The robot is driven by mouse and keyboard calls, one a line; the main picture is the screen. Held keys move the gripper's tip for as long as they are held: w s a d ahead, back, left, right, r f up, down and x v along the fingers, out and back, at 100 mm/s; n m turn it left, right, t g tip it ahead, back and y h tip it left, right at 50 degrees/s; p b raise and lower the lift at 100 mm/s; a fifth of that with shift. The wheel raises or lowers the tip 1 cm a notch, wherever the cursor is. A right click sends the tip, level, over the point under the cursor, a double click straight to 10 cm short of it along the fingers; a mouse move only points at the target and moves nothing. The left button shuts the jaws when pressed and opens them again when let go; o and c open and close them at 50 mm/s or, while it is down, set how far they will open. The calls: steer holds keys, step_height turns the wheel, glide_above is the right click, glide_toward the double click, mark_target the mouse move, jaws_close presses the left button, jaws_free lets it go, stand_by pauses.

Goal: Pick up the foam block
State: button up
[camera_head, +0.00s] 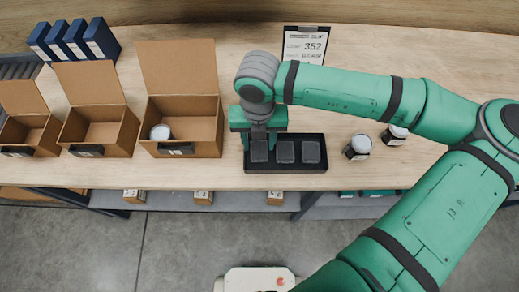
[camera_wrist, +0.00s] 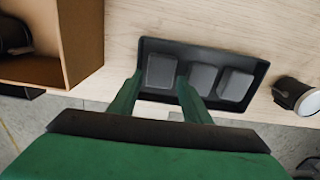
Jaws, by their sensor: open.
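A black tray (camera_head: 311,169) on the table holds three dark grey blocks in a row; they look like foam blocks. The left block (camera_head: 259,151) is under my gripper (camera_head: 258,142). The middle block (camera_head: 285,152) and right block (camera_head: 310,151) stand clear to its right. In the wrist view my gripper (camera_wrist: 158,84) is open, with one green finger on each side of the left block (camera_wrist: 161,72). The right finger lies between the left and middle blocks (camera_wrist: 202,77). I cannot tell whether the fingers touch the block.
Two dark cans (camera_head: 358,147) with white tops stand to the right. A sign (camera_head: 305,45) reading 352 stands behind. The table's front edge is close to the tray.

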mark_target(259, 149)
step_height(259, 149, down, 4)
steer(key=shift+w+f, duration=0.1)
steer(key=c, duration=0.7)
steer(key=shift+r, duration=0.2)
